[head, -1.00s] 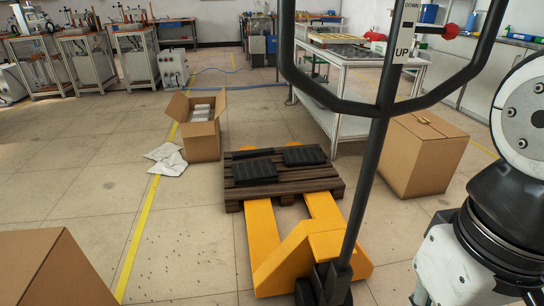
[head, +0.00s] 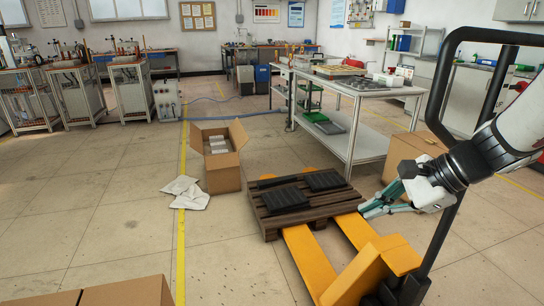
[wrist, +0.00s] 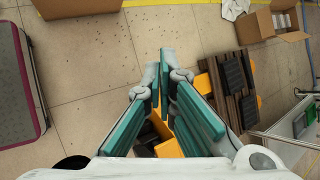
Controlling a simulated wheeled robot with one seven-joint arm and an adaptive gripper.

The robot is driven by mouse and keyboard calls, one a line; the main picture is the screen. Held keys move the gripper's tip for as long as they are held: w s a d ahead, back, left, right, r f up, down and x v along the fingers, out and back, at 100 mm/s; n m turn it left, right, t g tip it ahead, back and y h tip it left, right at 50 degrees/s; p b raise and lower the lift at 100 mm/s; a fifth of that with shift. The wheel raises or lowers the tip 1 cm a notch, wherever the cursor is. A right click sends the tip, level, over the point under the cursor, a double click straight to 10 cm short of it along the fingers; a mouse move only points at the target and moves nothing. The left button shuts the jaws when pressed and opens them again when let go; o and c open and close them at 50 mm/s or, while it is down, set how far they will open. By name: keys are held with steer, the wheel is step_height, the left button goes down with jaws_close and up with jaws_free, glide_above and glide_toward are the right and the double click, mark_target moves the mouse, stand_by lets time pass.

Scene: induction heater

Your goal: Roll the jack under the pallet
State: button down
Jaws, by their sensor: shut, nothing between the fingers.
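The yellow pallet jack (head: 310,262) has its two forks under the dark wooden pallet (head: 263,217). Yellow fork tips show past the pallet's far side. Two black slabs (head: 287,197) lie on the pallet. The jack's black handle (head: 445,222) rises at the right, tilted, with its loop at the top. My gripper (head: 368,210) is shut and empty, just right of the pallet and left of the handle, apparently above the jack. My arm passes in front of the handle. The gripper also shows in the wrist view (wrist: 160,76), hiding part of the jack (wrist: 168,147).
An open carton (head: 222,172) stands behind the pallet, with white sheets (head: 186,192) beside it. A metal-legged table (head: 352,135) is behind right, with a closed carton (head: 395,157) near it. Boxes (head: 125,292) sit at lower left.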

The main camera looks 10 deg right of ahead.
steer(key=d+f+m+t+h+p, duration=0.1)
steer(key=d+f+m+t+h, duration=0.15)
steer(key=d+m, duration=0.45)
steer(key=d+f+m+t+h+p, duration=0.1)
steer(key=d+f+m, duration=0.2)
steer(key=d, duration=0.8)
steer(key=s+d+f+m+h+p, duration=0.1)
steer(key=s+d+f+m+h, duration=0.2)
steer(key=d, duration=0.4)
steer(key=s+d+f+m+p, duration=0.1)
steer(key=s+d+f+m, duration=0.35)
steer(key=d, duration=0.35)
steer(key=shift+m, duration=0.45)
steer(key=b+x, duration=0.1)
steer(key=x, duration=0.3)
steer(key=w+r+b+x, duration=0.1)
steer(key=x, duration=0.4)
steer(key=w+r+b+x, duration=0.1)
steer(key=x, duration=0.3)
steer(key=shift+w+d, duration=0.15)
steer(key=shift+d, duration=0.1)
